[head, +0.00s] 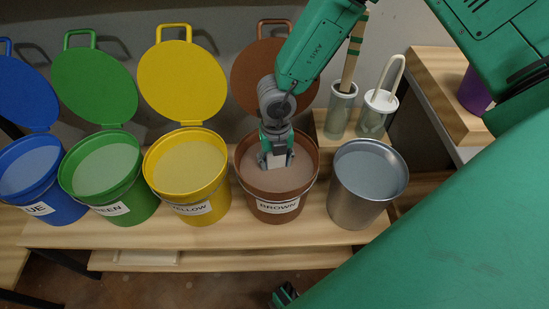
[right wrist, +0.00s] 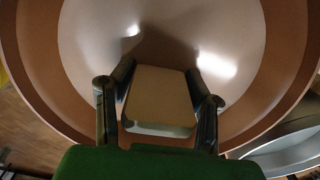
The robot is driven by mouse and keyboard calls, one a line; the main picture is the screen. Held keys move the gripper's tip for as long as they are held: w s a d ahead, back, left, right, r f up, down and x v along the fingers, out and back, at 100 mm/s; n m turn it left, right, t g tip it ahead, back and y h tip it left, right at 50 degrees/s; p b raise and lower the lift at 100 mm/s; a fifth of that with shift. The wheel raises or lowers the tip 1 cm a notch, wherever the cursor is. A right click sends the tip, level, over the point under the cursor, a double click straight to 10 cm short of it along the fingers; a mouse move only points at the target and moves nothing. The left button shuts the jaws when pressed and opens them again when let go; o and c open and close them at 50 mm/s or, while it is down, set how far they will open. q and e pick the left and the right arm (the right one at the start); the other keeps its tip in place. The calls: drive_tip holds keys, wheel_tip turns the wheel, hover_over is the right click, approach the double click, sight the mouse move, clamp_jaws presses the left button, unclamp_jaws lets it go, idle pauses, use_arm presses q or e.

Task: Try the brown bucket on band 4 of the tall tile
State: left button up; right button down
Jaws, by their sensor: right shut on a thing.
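My right gripper (head: 276,158) reaches down into the open brown bucket (head: 277,206), which is labelled BROWN. It is shut on a pale tile (right wrist: 162,95), held between its two fingers. The tile also shows as a small pale block in the head view (head: 279,147). Pinkish-brown glaze (head: 258,174) lies below the tile inside the bucket. I cannot tell whether the tile's lower end touches the glaze. No band marks can be made out on the tile. My left gripper is not clearly seen.
Open yellow (head: 190,205), green (head: 125,207) and blue (head: 50,205) buckets stand in a row to the left. A metal bucket (head: 356,205) stands close on the right. Behind it are a brush holder (head: 338,115) and a white-handled container (head: 373,120).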

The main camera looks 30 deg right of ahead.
drive_tip(key=shift+d+f, duration=0.1)
drive_tip(key=shift+d, duration=0.2)
use_arm(q)
drive_tip(key=shift+d+r, duration=0.1)
drive_tip(key=shift+d, duration=0.2)
drive_tip(key=shift+a, duration=0.1)
use_arm(e)
drive_tip(key=shift+a, duration=0.15)
drive_tip(key=shift+a+r, duration=0.1)
drive_tip(key=shift+r, duration=0.1)
drive_tip(key=shift+r+p, duration=0.4)
drive_tip(key=shift+p, duration=0.1)
use_arm(q)
wheel_tip(320, 180, up, 16)
drive_tip(key=p, duration=1.4)
drive_tip(key=shift+f+p, duration=0.25)
drive_tip(key=shift+p, duration=0.05)
use_arm(e)
wheel_tip(320, 180, up, 16)
drive_tip(key=shift+f, duration=0.25)
use_arm(q)
drive_tip(key=shift+r, duration=0.1)
use_arm(e)
drive_tip(key=shift+r, duration=0.1)
